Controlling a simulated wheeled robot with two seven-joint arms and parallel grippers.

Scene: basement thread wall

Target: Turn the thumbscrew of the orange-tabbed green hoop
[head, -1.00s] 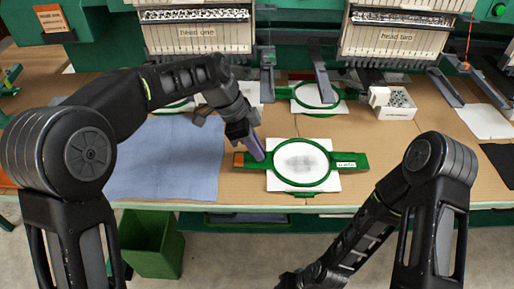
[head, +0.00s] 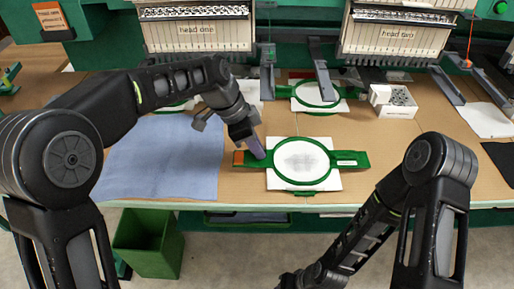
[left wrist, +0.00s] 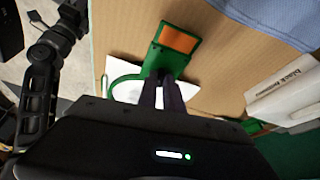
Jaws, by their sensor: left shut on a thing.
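The orange-tabbed green hoop (head: 335,175) lies flat on the table around white fabric. Its orange tab (head: 239,158) is at the left end of its green bracket, and also shows in the left wrist view (left wrist: 179,39). My left gripper (head: 258,155) reaches down to the bracket between tab and ring. Its dark purple fingers (left wrist: 163,82) are close together and shut on a part of the hoop there. They hide what they hold, and I cannot make out the thumbscrew. My right gripper (head: 300,281) hangs low at the bottom edge, its jaws unclear.
A blue cloth (head: 165,165) lies left of the hoop. Another green hoop (head: 318,100) sits behind under the machine. A white box (head: 393,101) stands at the back right. A green bin (head: 150,244) is on the floor. Bare table lies right of the hoop.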

